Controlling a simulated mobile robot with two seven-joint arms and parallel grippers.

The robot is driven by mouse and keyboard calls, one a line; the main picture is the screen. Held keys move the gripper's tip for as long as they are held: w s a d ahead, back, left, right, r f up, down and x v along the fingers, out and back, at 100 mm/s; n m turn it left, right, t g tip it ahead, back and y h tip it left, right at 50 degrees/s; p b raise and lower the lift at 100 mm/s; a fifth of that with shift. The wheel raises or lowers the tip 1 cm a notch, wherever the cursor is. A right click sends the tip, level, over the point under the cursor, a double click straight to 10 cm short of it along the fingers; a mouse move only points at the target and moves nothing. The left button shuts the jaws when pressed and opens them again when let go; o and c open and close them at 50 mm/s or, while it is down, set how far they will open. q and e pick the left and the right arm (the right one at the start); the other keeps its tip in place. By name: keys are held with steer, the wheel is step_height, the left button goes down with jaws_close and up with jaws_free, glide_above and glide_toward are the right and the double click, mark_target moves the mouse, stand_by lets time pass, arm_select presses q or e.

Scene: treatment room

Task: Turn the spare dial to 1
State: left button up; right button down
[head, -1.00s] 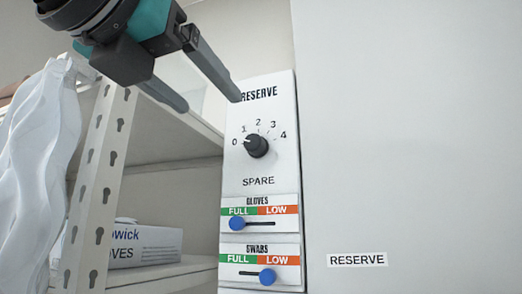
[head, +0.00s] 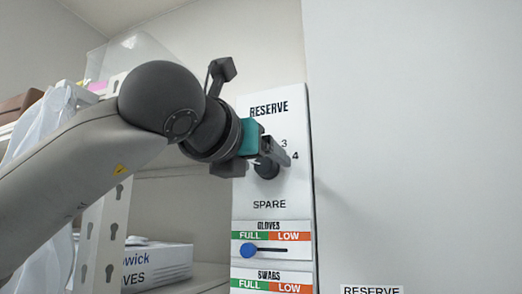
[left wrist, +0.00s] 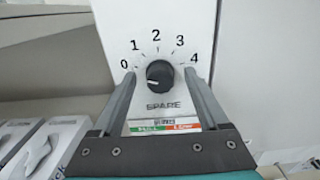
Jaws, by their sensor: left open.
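The spare dial is a round black knob (left wrist: 160,73) on a white panel (left wrist: 165,20) marked 0 to 4 in an arc. In the left wrist view its pale mark points left, near the 0 side. In the head view the knob (head: 267,169) is partly hidden behind my left gripper (head: 276,158), as are the lower numbers. My left gripper is open, with one fingertip on each side of the knob in the left wrist view (left wrist: 159,74). A gap shows between each finger and the knob. My right gripper is not in view.
Below the dial are the gloves slider (head: 249,251), at FULL, and the swabs label (head: 270,285). Shelving with a glove box (head: 158,266) and a white plastic bag (head: 42,135) stands at the left. A plain pale surface (head: 420,140) lies to the right.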

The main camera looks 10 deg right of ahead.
arm_select(q)
steer(key=shift+w+d, duration=0.1)
steer(key=shift+w, duration=0.05)
jaws_close()
stand_by(0.6)
